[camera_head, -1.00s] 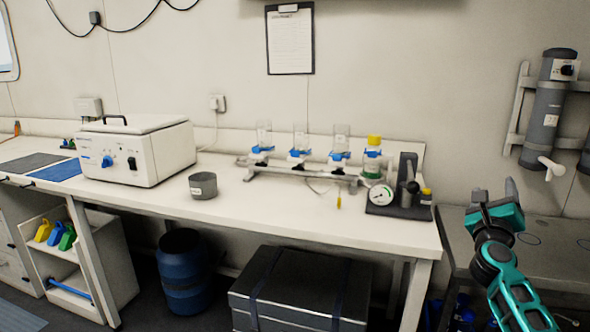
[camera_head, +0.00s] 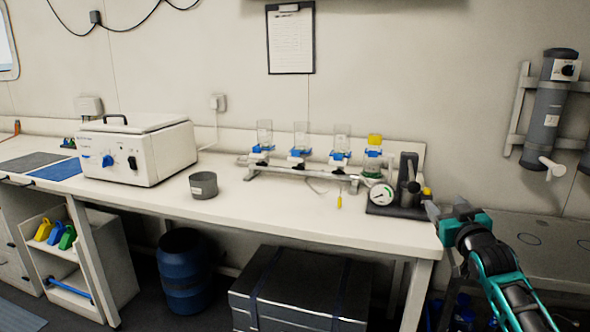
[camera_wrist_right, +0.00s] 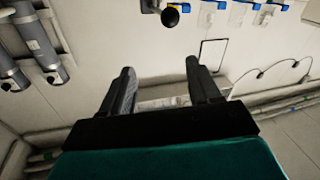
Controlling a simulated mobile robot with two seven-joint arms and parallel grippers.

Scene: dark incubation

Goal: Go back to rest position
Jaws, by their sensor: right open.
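My right gripper (camera_head: 446,209) is at the right end of the white bench (camera_head: 300,216) in the head view, just right of the vacuum pump with its gauge (camera_head: 381,195). In the right wrist view its two dark fingers (camera_wrist_right: 160,88) stand apart with nothing between them. The teal and black right arm comes in from the lower right. My left gripper is not in the head view.
A filter manifold (camera_head: 305,166) with several clear funnels, one yellow-capped, stands along the bench back. A grey pot (camera_head: 203,185) and a white incubator box (camera_head: 138,150) stand further left. A lower grey table (camera_head: 540,250) lies right. A dark case (camera_head: 300,290) is under the bench.

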